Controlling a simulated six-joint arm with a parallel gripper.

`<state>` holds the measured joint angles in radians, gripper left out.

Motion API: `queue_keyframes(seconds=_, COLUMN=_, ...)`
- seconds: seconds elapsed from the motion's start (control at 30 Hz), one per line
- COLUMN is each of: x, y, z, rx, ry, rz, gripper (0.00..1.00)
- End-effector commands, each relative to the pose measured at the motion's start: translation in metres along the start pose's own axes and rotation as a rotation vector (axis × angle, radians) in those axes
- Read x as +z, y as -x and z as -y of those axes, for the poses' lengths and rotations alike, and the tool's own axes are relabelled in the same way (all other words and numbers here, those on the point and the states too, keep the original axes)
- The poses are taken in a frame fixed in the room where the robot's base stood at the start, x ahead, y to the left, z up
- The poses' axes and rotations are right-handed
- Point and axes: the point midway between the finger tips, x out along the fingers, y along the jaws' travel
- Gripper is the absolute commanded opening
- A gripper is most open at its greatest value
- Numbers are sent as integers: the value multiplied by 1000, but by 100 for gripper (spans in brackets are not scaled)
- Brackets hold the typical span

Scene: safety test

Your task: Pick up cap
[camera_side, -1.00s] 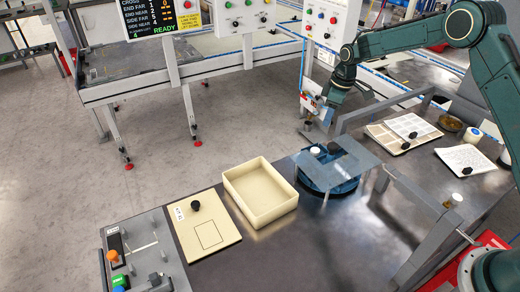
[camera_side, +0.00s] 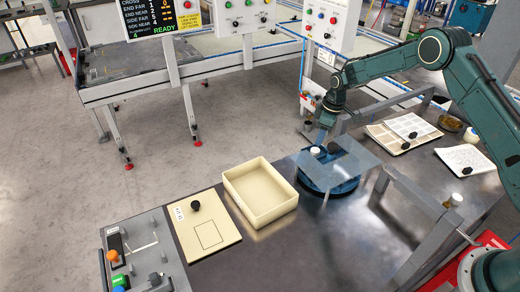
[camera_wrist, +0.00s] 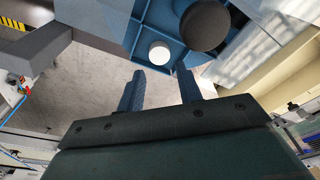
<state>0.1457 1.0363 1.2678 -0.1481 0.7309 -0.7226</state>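A small white round piece (camera_side: 315,151), which looks like a cap, sits at the blue round fixture (camera_side: 327,188). A larger dark round piece (camera_side: 333,147) is beside it to the right. In the wrist view the white piece (camera_wrist: 160,52) lies just beyond my fingertips, with the dark piece (camera_wrist: 206,25) to its upper right and blue walls (camera_wrist: 172,14) around. My gripper (camera_wrist: 161,78) is open, with nothing between its two fingers. In the side view my gripper (camera_side: 318,133) is close above and behind the white piece; its fingers are hard to make out there.
A grey-blue plate (camera_side: 350,168) extends right of the white piece. A cream open box (camera_side: 262,219) stands left of the fixture, with a cream board (camera_side: 205,240) and a button panel (camera_side: 145,262) further left. A grey rail (camera_side: 425,210) stands to the right.

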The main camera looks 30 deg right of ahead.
Motion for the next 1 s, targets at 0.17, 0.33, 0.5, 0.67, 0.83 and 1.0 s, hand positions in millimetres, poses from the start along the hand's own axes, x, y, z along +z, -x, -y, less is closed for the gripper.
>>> queue_keyframes(seconds=0.17, x=0, y=-10, z=0, rx=1, ry=0, rz=-1, gripper=35)
queue_keyframes(seconds=0.33, x=0, y=-11, z=0, rx=1, ry=0, rz=-1, gripper=35)
queue_keyframes(seconds=0.5, x=0, y=-19, z=0, rx=-1, ry=0, rz=1, gripper=35)
queue_keyframes(seconds=0.67, x=0, y=-35, z=0, rx=-1, ry=0, rz=1, gripper=35)
queue_keyframes(seconds=0.83, x=0, y=-54, z=-1, rx=0, ry=0, rz=1, gripper=35)
queue_keyframes(seconds=1.0, x=0, y=-62, z=-1, rx=1, ry=1, rz=0, gripper=35)
